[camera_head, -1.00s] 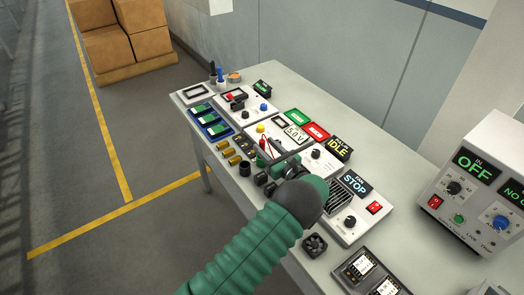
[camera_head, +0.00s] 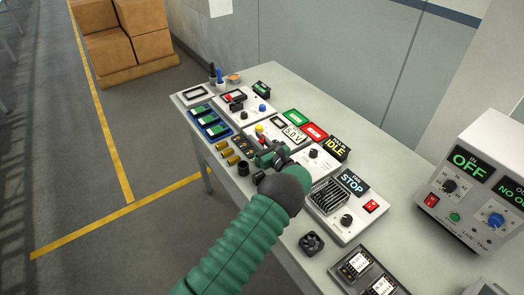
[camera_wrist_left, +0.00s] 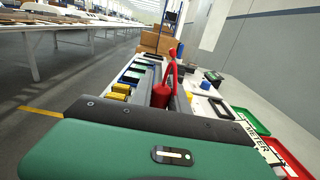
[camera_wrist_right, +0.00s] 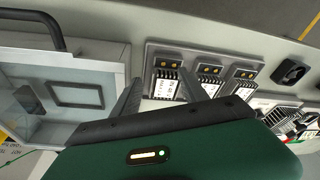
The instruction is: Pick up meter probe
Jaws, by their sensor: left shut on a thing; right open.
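The meter probe (camera_wrist_left: 160,96) is red with a red lead looping upward. In the left wrist view it stands between the fingers of my left gripper (camera_wrist_left: 163,84), which is shut on it. In the head view, my left gripper (camera_head: 262,148) is at the meter station in the middle of the table, beside the 5.0 V meter (camera_head: 294,133); the probe is mostly hidden there.
A white power supply (camera_head: 474,185) stands at the right. Brown boxes (camera_head: 105,40) are on the floor behind. The table's back strip is clear.

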